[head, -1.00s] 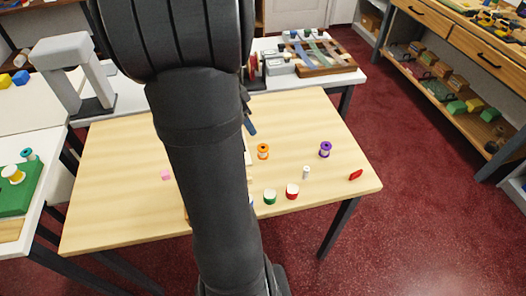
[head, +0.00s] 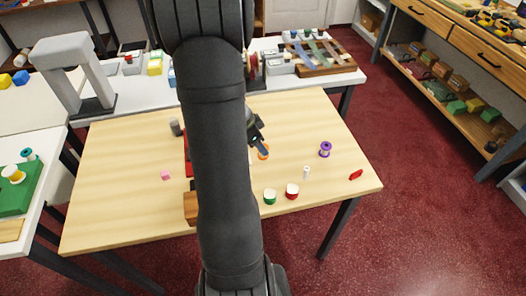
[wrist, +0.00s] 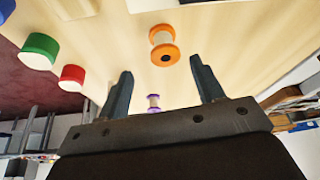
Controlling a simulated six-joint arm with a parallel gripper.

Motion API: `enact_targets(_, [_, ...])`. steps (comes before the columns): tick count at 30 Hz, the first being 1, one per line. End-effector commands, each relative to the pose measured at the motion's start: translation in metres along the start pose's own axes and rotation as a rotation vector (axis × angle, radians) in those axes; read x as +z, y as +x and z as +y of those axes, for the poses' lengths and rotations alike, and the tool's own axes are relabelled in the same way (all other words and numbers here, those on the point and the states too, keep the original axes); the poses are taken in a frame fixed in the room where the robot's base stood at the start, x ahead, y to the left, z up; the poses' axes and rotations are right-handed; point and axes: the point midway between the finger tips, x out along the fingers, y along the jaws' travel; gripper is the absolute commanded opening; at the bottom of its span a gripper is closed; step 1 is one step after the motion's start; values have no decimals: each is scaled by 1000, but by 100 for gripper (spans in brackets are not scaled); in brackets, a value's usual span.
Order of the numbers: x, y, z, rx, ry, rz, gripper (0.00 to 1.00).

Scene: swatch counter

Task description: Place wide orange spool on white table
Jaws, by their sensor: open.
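The wide orange spool (head: 264,154) stands on the wooden table, partly hidden behind my gripper (head: 259,143) in the head view. In the wrist view the orange spool (wrist: 164,44) lies just beyond and between my fingertips (wrist: 161,68), apart from them. My gripper is open and empty. Two white surfaces show in the head view: a white table (head: 22,141) at the left edge and a long white table (head: 130,97) behind the wooden one. I cannot tell which is meant.
The wooden table (head: 120,215) also bears a purple spool (head: 325,149), green (head: 270,196) and red-and-white (head: 292,191) spools, a small white item (head: 306,172), a red item (head: 356,175) and a pink block (head: 166,175). A grey arch (head: 72,75) stands at back left.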

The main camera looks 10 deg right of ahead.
Motion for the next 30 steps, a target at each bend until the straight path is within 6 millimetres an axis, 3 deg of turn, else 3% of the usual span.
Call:
enact_targets(13, [3, 46, -7, 3, 0, -1, 61])
enact_targets(23, [3, 53, -8, 0, 0, 0, 61])
enact_targets(24, [3, 53, -8, 0, 0, 0, 60])
enact_targets(30, [3, 53, -8, 0, 0, -1, 20])
